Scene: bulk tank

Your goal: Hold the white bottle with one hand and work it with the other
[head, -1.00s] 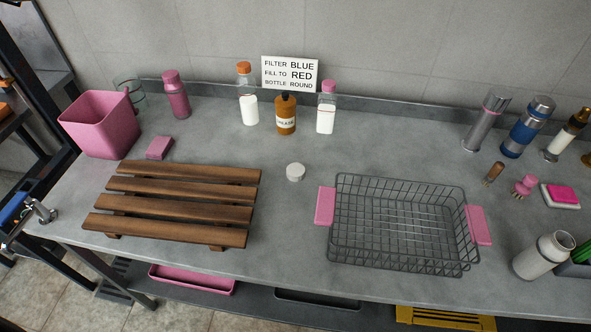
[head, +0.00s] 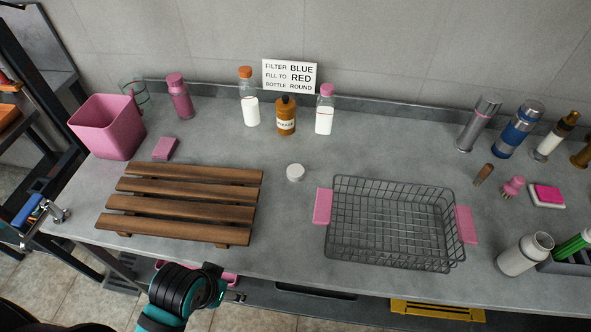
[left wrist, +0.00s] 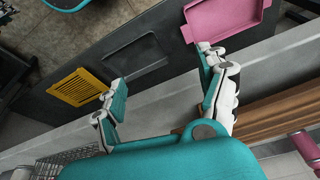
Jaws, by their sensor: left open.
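The white bottle (head: 524,254) stands tilted-looking at the right front of the counter in the head view, with its open mouth toward the top right. A small white round cap (head: 295,172) lies alone on the counter's middle. My left gripper (left wrist: 162,72) is open and empty in the left wrist view, its two fingers wide apart near the counter's front edge. In the head view my left arm comes in at the bottom, in front of the wooden slatted rack, far left of the white bottle. My right gripper is in neither view.
A wire basket (head: 392,259) with pink handles stands between the cap and the white bottle. A dark caddy (head: 568,263) is right beside the bottle. The slatted rack (head: 190,195) covers the left front. Bottles line the back wall. Counter around the cap is clear.

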